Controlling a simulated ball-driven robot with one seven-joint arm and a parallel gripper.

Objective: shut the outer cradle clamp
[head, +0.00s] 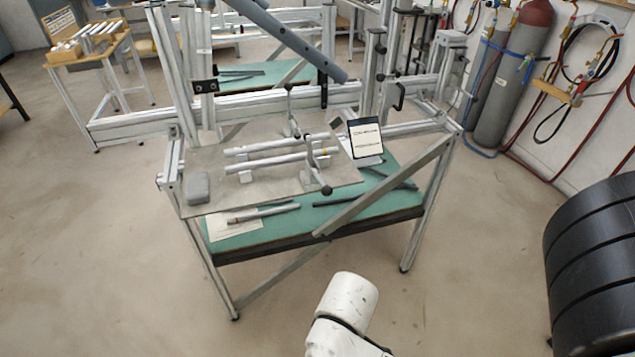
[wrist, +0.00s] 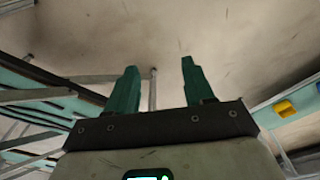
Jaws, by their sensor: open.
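Two clamps with black-knobbed handles stand on the jig's grey plate in the head view. The nearer clamp (head: 309,152) sits by the front edge, beside the right part of two parallel silver tubes (head: 268,163). Its handle leans out toward the front edge, with the knob (head: 327,191) low. The farther clamp (head: 293,121) stands behind the tubes, its handle upright. I cannot tell whether either is shut on a tube. My gripper (wrist: 160,72) shows in the wrist view, its two green fingers apart and empty, with bare floor behind. No clamp shows in that view.
A green shelf (head: 265,235) lies below. A diagonal brace (head: 390,185) crosses the right front. Floor in front is clear. Gas cylinders (head: 497,95) stand at right.

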